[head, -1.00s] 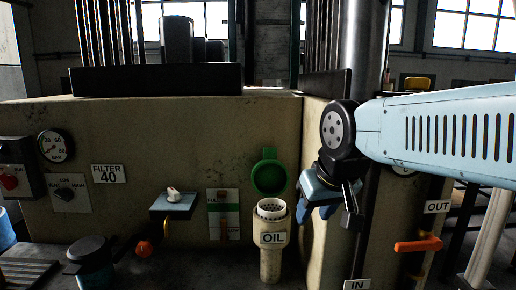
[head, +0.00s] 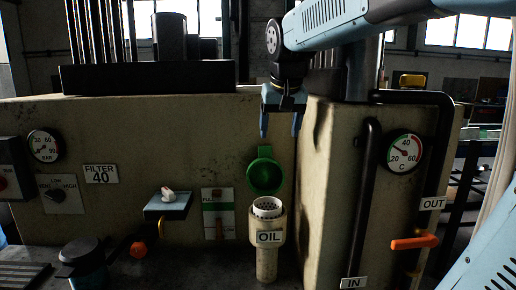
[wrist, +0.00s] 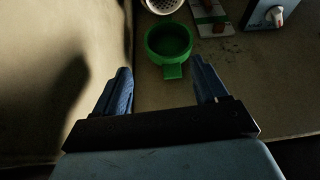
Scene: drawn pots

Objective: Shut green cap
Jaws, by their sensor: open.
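The green cap (head: 265,175) stands open, tilted up behind the oil filler neck (head: 267,222), its hollow side facing the head camera and a tab at its top. The neck is cream, labelled OIL, with a white strainer (head: 267,207) in its uncovered mouth. My gripper (head: 280,126) points down, open and empty, above and slightly right of the cap, not touching it. In the wrist view the cap (wrist: 169,42) lies ahead of and between the two blue fingers (wrist: 162,92), its tab towards me. The strainer (wrist: 163,4) is cut by the top edge.
The cream tank wall (head: 120,140) stands behind the neck, and a cream block (head: 330,190) with a dark pipe (head: 366,190) is close on the right. A level gauge (head: 218,213) and a blue box with a white knob (head: 168,203) are left of the neck.

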